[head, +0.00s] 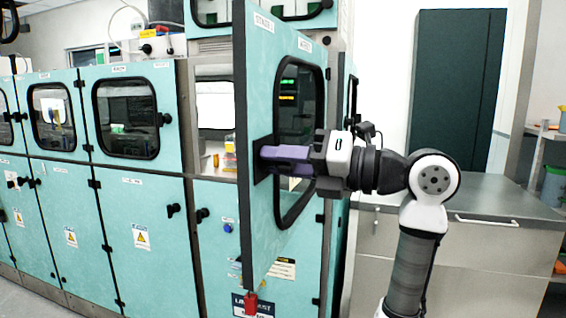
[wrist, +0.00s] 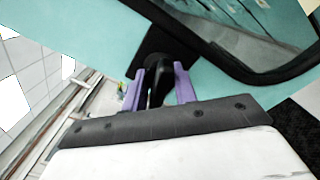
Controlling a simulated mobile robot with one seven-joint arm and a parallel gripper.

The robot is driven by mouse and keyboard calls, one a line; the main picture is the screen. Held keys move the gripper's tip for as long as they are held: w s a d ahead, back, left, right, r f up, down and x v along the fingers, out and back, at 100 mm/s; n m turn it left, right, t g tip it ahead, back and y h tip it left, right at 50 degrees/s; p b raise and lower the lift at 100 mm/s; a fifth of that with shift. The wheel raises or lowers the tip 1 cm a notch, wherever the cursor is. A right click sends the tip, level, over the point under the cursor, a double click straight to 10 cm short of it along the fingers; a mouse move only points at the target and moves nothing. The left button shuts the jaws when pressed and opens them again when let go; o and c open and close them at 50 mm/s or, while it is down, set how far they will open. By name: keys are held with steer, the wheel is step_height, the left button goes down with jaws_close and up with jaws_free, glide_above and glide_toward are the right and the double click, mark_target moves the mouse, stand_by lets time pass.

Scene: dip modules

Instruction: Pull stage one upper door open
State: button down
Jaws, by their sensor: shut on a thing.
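The stage one upper door (head: 262,215) is a teal panel with a black-framed window, swung well out from its cabinet in the head view. My gripper (head: 262,155) is at the door's free edge side, beside the window. In the wrist view its two purple fingers (wrist: 158,88) are on either side of the black door handle (wrist: 158,90), shut on it. The door's teal face (wrist: 215,60) and its window (wrist: 240,35) fill the upper part of that view. In the head view the handle is mostly hidden by the fingers.
Behind the door the cabinet opening (head: 213,125) shows, with small items inside. More teal cabinets (head: 125,120) with windowed doors stand to the left. A grey counter (head: 480,200) with drawers is at the right, behind my arm. Floor shows at the lower left.

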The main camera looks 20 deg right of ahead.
stand_by(0.4)
steer(key=c, duration=1.1)
jaws_free()
steer(key=shift+d, duration=0.1)
steer(key=b+v, duration=0.3)
steer(key=v, duration=1)
steer(key=shift+s+d, duration=0.25)
